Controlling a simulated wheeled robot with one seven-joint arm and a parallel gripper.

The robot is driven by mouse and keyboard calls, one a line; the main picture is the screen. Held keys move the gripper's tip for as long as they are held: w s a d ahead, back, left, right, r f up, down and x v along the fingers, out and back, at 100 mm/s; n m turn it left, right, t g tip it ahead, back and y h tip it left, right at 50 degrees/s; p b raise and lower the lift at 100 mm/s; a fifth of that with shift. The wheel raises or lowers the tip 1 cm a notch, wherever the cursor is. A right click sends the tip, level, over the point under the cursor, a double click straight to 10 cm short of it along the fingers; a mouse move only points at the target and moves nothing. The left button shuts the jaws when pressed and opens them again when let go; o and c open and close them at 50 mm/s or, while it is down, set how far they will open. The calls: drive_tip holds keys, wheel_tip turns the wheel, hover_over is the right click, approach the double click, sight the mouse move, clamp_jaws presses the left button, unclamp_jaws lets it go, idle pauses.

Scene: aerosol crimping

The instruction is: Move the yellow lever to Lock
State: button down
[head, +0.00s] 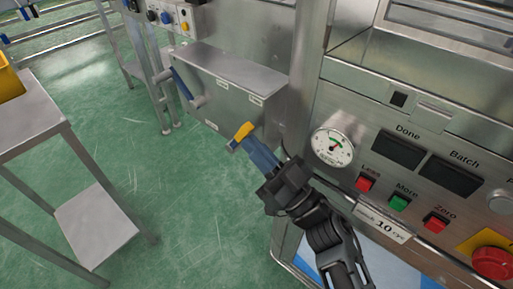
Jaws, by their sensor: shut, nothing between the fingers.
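The yellow lever (244,130) shows as a short yellow end against the front of a grey metal box (225,86). Small white labels sit on the box's front face, too small to read, so I cannot tell which one says Lock. My gripper (240,145) reaches up from the lower right, its blue fingers shut and empty. The fingertips overlap the yellow lever in the picture; I cannot tell whether they touch it. The rest of the lever and its pivot are hidden behind the fingers.
A blue-handled lever (183,84) sits on the box's left. A control panel with a gauge (333,147), a red Less button (365,183), a green More button (399,202) and a large red button (492,263) stands close right. Green floor (150,190) is open left, beside a metal table (30,117).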

sight(242, 127)
drive_tip(key=shift+r+p, duration=0.15)
drive_tip(key=shift+p, duration=0.3)
drive_tip(key=r+g+h+p, duration=0.1)
drive_tip(key=p, duration=0.4)
drive_tip(key=w+a+r+h+p, duration=0.1)
drive_tip(key=p, duration=0.5)
drive_tip(key=shift+r+g+p, duration=0.15)
drive_tip(key=shift+g+p, duration=0.15)
drive_tip(key=shift+g, duration=0.1)
drive_tip(key=a+p, duration=0.1)
drive_tip(key=p, duration=0.2)
drive_tip(key=w+r+p, duration=0.1)
drive_tip(key=p, duration=0.1)
drive_tip(key=shift+a+r+h+p, duration=0.15)
drive_tip(key=shift+a+h+p, duration=0.15)
drive_tip(key=shift+a+p, duration=0.1)
drive_tip(key=shift+w+r+p, duration=0.15)
drive_tip(key=shift+w+p, duration=0.05)
drive_tip(key=shift+p, duration=0.45)
drive_tip(key=shift+w+a+g+h+p, duration=0.25)
drive_tip(key=shift+a+g+h+p, duration=0.25)
drive_tip(key=shift+p, duration=0.35)
drive_tip(key=shift+w+a+p, duration=0.15)
drive_tip(key=shift+w+p, duration=0.05)
drive_tip(key=shift+p, duration=0.3)
drive_tip(key=shift+a, duration=0.1)
drive_tip(key=shift+f, duration=0.2)
